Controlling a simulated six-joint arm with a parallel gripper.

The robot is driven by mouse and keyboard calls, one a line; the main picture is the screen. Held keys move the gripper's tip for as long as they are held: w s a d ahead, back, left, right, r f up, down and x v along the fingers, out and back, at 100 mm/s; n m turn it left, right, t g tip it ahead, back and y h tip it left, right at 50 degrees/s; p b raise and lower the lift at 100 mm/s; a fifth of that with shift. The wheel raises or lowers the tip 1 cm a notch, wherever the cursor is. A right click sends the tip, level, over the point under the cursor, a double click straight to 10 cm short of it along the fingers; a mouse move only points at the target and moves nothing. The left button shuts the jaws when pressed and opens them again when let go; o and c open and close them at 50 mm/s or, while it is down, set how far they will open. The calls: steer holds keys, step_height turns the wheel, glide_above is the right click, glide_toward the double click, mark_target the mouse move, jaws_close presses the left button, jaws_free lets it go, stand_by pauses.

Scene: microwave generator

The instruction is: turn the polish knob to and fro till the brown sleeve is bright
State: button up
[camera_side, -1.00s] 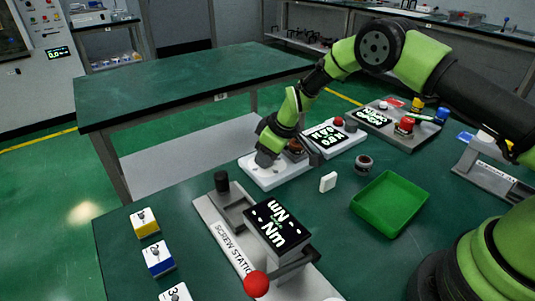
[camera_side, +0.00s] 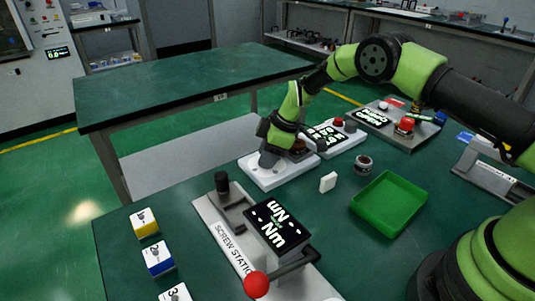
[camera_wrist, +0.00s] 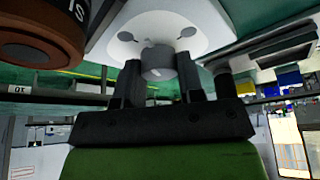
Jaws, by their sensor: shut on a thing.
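The white polish unit (camera_side: 262,178) stands on the green bench, and its plate (camera_wrist: 205,30) fills the top of the wrist view. My gripper (camera_wrist: 160,82) is shut on the grey polish knob (camera_wrist: 158,62), with one dark finger on each side. In the side view my gripper (camera_side: 269,157) is down at the unit and largely hides the knob. The brown sleeve (camera_wrist: 35,60) is at the left of the wrist view, dull brown with a dark top bearing partly cut-off letters. In the side view the sleeve (camera_side: 298,147) is partly hidden by my gripper.
A white unit with a display (camera_side: 327,137) stands close behind. A dark ring part (camera_side: 363,164), a small white block (camera_side: 328,182) and a green tray (camera_side: 390,204) are to the right. The screw station (camera_side: 235,245) with its red-balled lever (camera_side: 257,284) is in front.

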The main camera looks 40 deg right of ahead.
steer(key=o, duration=0.9)
steer(key=shift+r, duration=0.1)
steer(key=v, duration=1)
